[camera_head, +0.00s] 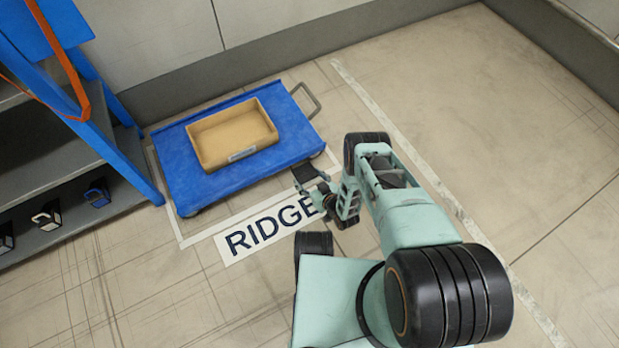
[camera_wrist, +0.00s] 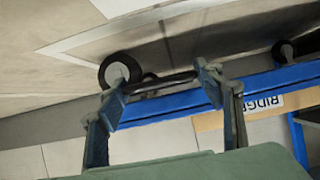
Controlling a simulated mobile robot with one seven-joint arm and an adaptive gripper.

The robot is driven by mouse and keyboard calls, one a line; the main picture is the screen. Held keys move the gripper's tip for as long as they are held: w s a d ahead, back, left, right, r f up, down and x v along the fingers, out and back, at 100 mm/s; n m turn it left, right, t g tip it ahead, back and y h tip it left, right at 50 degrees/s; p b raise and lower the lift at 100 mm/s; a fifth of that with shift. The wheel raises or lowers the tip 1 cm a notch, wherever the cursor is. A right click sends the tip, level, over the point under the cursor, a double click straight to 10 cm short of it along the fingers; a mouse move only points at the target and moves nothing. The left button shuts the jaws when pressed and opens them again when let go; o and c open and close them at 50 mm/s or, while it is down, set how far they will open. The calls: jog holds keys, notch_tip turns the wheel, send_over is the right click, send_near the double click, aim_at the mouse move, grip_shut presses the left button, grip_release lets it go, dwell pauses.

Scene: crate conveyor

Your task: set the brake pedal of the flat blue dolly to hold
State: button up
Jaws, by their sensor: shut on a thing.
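The flat blue dolly (camera_head: 181,168) stands on the floor near the wall, a tan crate (camera_head: 213,161) on its deck. In the wrist view the dolly's blue edge (camera_wrist: 172,104) runs behind my fingers, with a black wheel (camera_wrist: 120,70) at the left. My gripper (camera_head: 309,180) is low at the dolly's near right corner. In the wrist view my gripper's fingers (camera_wrist: 160,86) stand apart with a dark bar, apparently the brake pedal (camera_wrist: 165,81), spanning between them. My gripper is shut on it. I cannot tell whether the pedal is up or down.
A blue-framed shelf (camera_head: 115,150) with several small dark items stands at the left. A floor label reading RIDGE (camera_head: 265,232) lies in front of the dolly. Open floor (camera_head: 500,120) lies to the right.

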aim_at(309, 178)
jog(key=shift+w+a+r, duration=0.1)
jog(key=shift+w, duration=0.05)
jog(key=o, duration=1.7)
jog(key=shift+r, duration=4.95)
